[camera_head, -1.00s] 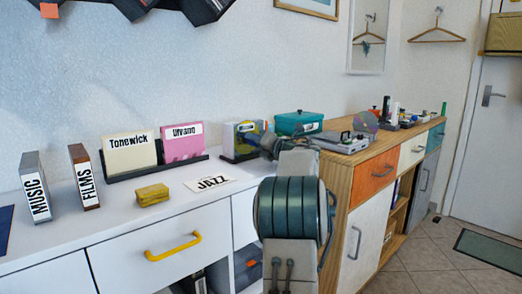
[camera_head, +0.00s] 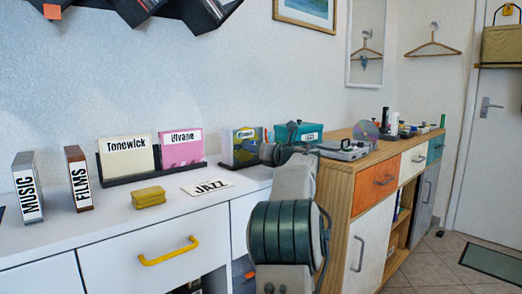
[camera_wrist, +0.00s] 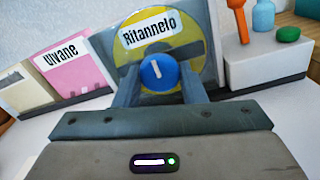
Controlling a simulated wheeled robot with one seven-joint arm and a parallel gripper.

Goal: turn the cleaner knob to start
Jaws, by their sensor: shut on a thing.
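A blue round knob (camera_wrist: 158,72) with a white pointer line, close to upright, is in the wrist view. My gripper (camera_wrist: 159,92) has one finger on each side of it and is shut on it. Behind the knob stands a clear case with a yellow disc (camera_wrist: 190,52) and a label reading "Ritannelo". In the head view my gripper (camera_head: 266,153) reaches the case (camera_head: 240,147) on the white cabinet; the knob is hidden there.
A teal box (camera_head: 300,132) and a player (camera_head: 343,150) are to the right. A yellow block (camera_head: 148,197) and a "JAZZ" label (camera_head: 207,187) lie in front.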

